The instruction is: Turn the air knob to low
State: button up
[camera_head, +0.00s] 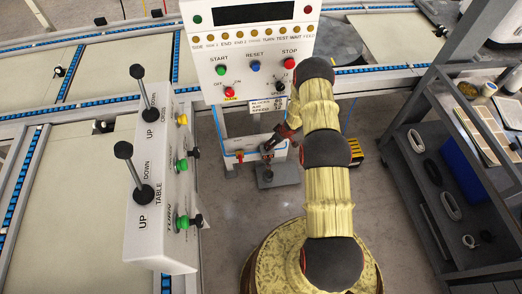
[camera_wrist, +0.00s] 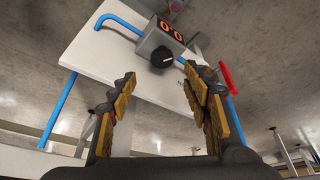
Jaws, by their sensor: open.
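The air knob (camera_wrist: 162,57) is round and black with a pale mark. It sits on a grey box with a red digital display (camera_wrist: 172,30) that seems to read 0 0. The box is on a white plate (camera_wrist: 95,50) with blue pipes. My gripper (camera_wrist: 160,71) is open and empty; in the wrist view the knob appears between and just beyond its fingertips, with no contact visible. In the head view my gripper (camera_head: 273,146) is low, below the control panel, in front of the white plate (camera_head: 236,146). The knob cannot be made out there.
A red lever (camera_wrist: 227,78) is beside the right finger. The control panel (camera_head: 250,50) with buttons stands above the gripper. A lever box (camera_head: 150,215) is at left. A dark shelf rack (camera_head: 440,190) is at right. Conveyors run behind.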

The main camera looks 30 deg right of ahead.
jog(key=b+x, duration=0.1)
jog(key=x, duration=0.3)
jog(key=b+x, duration=0.2)
jog(key=x, duration=0.2)
jog(key=shift+s+b, duration=0.25)
jog(key=shift+b, duration=0.05)
jog(key=shift+c, duration=0.7)
jog(key=c, duration=1)
